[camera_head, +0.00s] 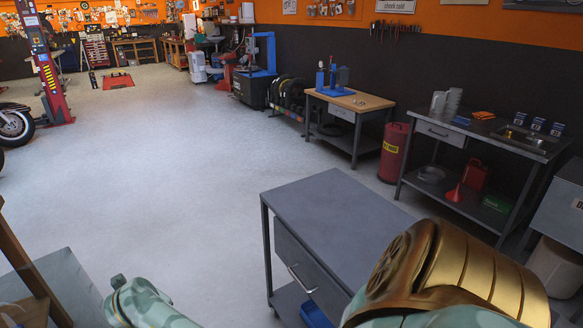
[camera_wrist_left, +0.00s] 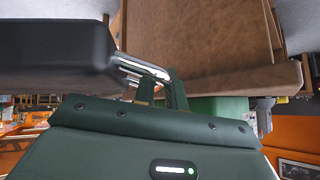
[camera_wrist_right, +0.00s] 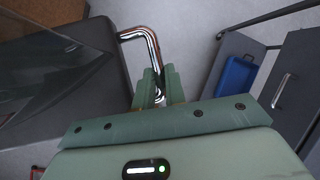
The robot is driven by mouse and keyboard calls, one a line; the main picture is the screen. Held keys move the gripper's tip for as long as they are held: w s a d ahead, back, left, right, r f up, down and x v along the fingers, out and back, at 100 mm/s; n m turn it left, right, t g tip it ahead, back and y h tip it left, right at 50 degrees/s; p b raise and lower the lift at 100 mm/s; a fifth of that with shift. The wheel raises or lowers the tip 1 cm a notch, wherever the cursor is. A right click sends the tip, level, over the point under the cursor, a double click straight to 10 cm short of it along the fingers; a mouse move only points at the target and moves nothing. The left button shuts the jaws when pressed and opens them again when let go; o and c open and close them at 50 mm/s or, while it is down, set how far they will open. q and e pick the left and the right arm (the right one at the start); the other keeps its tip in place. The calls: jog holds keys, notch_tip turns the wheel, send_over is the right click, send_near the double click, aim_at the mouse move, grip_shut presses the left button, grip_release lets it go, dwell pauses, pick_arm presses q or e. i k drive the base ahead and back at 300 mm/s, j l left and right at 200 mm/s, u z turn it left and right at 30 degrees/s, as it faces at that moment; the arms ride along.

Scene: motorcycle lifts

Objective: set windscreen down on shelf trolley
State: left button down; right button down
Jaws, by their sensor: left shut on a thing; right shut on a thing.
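A clear, smoky sheet that looks like the windscreen (camera_wrist_right: 35,45) shows at the upper left of the right wrist view, over a dark slab (camera_wrist_right: 95,75). My right gripper (camera_wrist_right: 155,88) is shut on a bent chrome bar (camera_wrist_right: 143,38) at the slab's side. My left gripper (camera_wrist_left: 174,88) is shut on a chrome bar (camera_wrist_left: 142,68) at a black, rounded body (camera_wrist_left: 55,52). Both grippers are out of the head view. A grey table with a drawer and lower shelf (camera_head: 335,205) stands at front right, its top bare; I cannot tell whether it is the shelf trolley.
A brown wooden structure (camera_wrist_left: 195,40) is close to my left gripper. A workbench with a sink (camera_head: 470,130) and a red bin (camera_head: 394,153) stand along the wall. The floor at centre left (camera_head: 170,170) is clear.

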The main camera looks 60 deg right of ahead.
aim_at(359, 223)
jog(key=i+l+z, duration=0.1)
jog(key=i+z, duration=0.15)
jog(key=z, duration=0.15)
jog(key=i+z, duration=0.5)
jog(key=z, duration=0.25)
jog(key=i+j+z, duration=0.1)
jog(key=i+z, duration=0.25)
jog(key=i+l+z, duration=0.1)
jog(key=z, duration=0.3)
jog(key=i+z, duration=0.35)
jog(key=l+z, duration=0.1)
jog(key=z, duration=0.3)
jog(key=i+j+z, duration=0.1)
jog(key=i+z, duration=0.15)
jog(key=z, duration=0.55)
